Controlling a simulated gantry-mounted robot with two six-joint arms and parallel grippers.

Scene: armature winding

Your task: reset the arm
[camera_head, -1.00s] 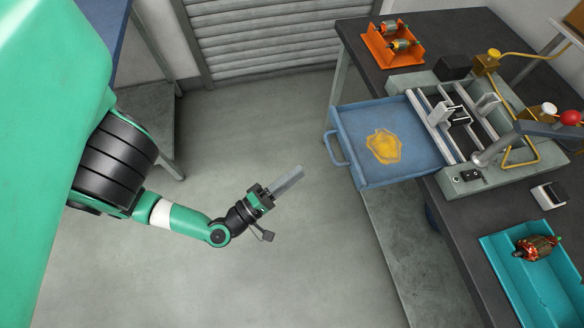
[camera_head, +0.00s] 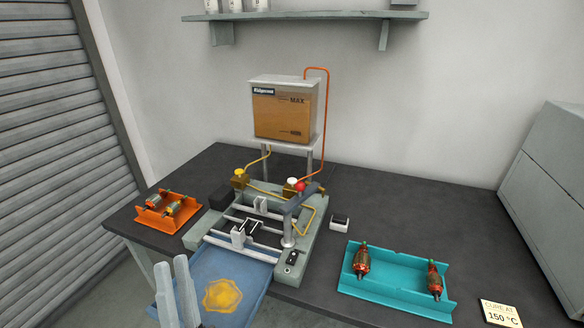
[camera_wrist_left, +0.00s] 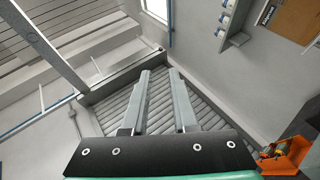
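My left gripper (camera_head: 172,262) points up at the lower left of the head view, in front of the bench; its arm is below the picture. Its two grey fingers stand apart with nothing between them, as the left wrist view (camera_wrist_left: 160,71) also shows. My right gripper is in neither view. The winding fixture (camera_head: 300,262) stands on the dark bench. Two armatures sit in the orange tray (camera_head: 160,222) at left. Two more, a left one (camera_head: 362,262) and a right one (camera_head: 434,284), lie in the teal tray (camera_head: 385,293).
A blue drip tray (camera_head: 250,262) with an amber puddle juts from the bench's front, right of my left gripper. A tank (camera_head: 285,112) with a tan front stands behind the fixture. A card reading 150 °C (camera_head: 500,313) lies at the right.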

